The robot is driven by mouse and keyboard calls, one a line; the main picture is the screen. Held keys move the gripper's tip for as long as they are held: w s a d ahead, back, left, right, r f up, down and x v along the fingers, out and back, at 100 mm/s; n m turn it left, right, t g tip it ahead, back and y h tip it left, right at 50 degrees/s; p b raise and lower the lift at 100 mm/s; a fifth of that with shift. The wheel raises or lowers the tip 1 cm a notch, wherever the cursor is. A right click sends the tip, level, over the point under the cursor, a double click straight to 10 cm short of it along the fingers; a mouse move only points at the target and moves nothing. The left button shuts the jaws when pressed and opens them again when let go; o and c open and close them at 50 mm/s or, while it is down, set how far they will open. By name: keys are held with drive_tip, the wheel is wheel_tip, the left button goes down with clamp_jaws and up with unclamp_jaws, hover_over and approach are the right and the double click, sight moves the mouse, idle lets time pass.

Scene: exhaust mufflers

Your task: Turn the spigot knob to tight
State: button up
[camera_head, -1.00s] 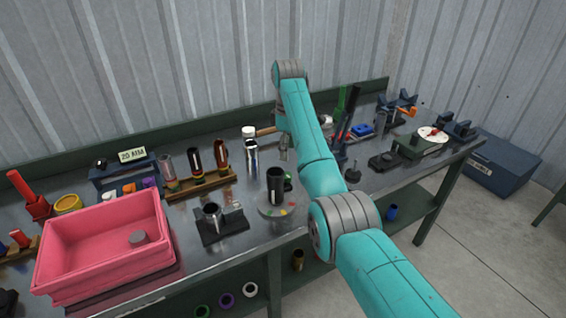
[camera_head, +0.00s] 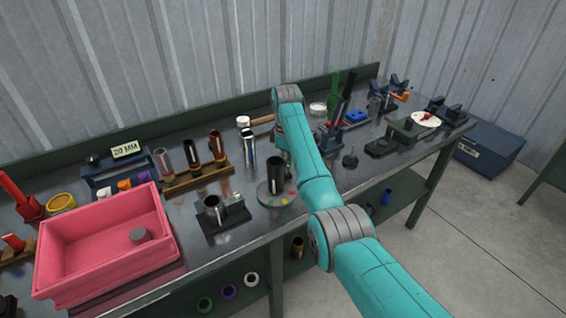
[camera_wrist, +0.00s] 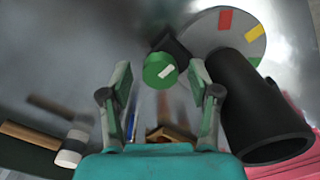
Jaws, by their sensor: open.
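A green knob (camera_wrist: 154,66) with a white mark on its face shows in the wrist view, on a dark body beside the round grey disc (camera_wrist: 219,36). My gripper (camera_wrist: 160,68) is open, one finger on each side of the knob in the picture, with gaps visible. A black cylinder (camera_wrist: 262,100) is right of the right finger. In the head view the black cylinder (camera_head: 276,172) stands on the disc (camera_head: 268,200), which has coloured marks. My arm hides the knob and my gripper there.
A pink bin (camera_head: 75,270) stands at the front left, and a small metal cup on a black base (camera_head: 213,222) is left of the disc. A silver cylinder (camera_head: 248,145) and a hammer (camera_head: 244,122) are behind. A black stand with a stem (camera_head: 350,160) is right of my arm.

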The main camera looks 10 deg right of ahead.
drive_tip(key=shift+c, duration=0.2)
drive_tip(key=c, duration=1.1)
drive_tip(key=shift+m, duration=0.4)
drive_tip(key=m, duration=0.3)
drive_tip(key=shift+m, duration=0.4)
drive_tip(key=m, duration=0.4)
drive_tip(key=shift+m, duration=0.3)
drive_tip(key=m, duration=0.4)
drive_tip(key=shift+d+f, duration=0.1)
drive_tip(key=m, duration=0.4)
drive_tip(key=shift+m, duration=0.3)
